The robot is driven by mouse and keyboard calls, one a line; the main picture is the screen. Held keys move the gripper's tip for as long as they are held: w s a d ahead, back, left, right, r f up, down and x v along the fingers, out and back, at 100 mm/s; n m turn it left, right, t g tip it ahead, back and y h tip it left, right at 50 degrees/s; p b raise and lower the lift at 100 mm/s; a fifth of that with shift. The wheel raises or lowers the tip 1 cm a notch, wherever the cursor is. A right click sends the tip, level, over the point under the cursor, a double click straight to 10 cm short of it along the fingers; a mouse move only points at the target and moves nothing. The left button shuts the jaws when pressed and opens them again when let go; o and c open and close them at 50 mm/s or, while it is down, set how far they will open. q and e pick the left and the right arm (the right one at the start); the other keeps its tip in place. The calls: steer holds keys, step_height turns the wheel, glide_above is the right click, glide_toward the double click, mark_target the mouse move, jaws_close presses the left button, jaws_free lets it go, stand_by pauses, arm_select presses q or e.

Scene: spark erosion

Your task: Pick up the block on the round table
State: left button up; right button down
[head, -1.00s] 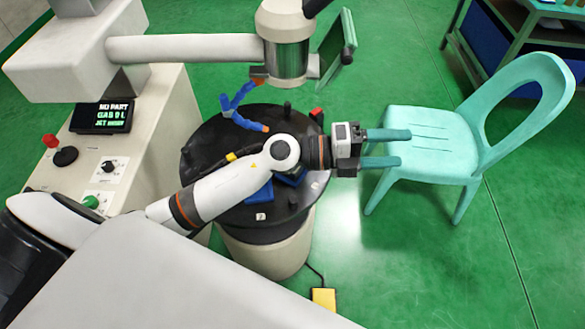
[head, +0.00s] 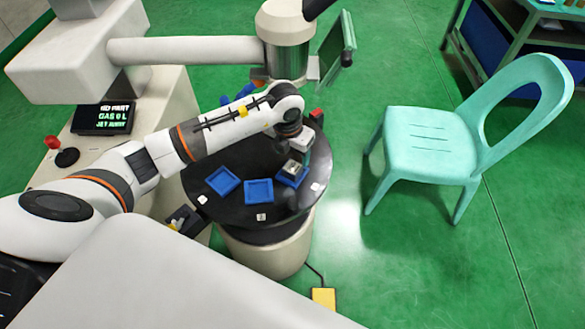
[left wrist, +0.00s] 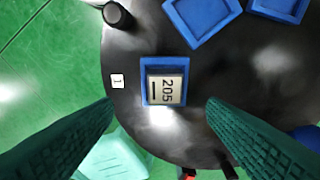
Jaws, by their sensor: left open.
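A pale metallic block (left wrist: 165,90) marked "205" lies in a small blue tray (left wrist: 146,66) on the black round table (left wrist: 125,35). In the head view the block (head: 292,168) shows in the rightmost blue tray (head: 290,181), partly hidden by my left gripper. The round table (head: 235,212) stands in the middle. My left gripper (head: 306,154) points down above that tray. Its green fingers are open and empty, one on each side of the block in the left wrist view, apart from it. My right gripper is not in view.
Two more blue trays (head: 222,181) (head: 259,191) lie left of the block's tray and look empty. A blue jointed hose (head: 240,93) and a machine head (head: 285,45) stand behind my arm. A turquoise chair (head: 430,145) is on the right.

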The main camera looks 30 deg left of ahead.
mark_target(293, 166)
arm_select(q)
steer(key=f, duration=0.2)
steer(key=w+f, duration=0.1)
steer(key=f, duration=0.2)
steer(key=f+p, duration=0.1)
steer(key=f, duration=0.1)
steer(key=shift+w+a+f, duration=0.15)
steer(key=shift+a+f, duration=0.15)
steer(key=shift+r, duration=0.1)
jaws_close()
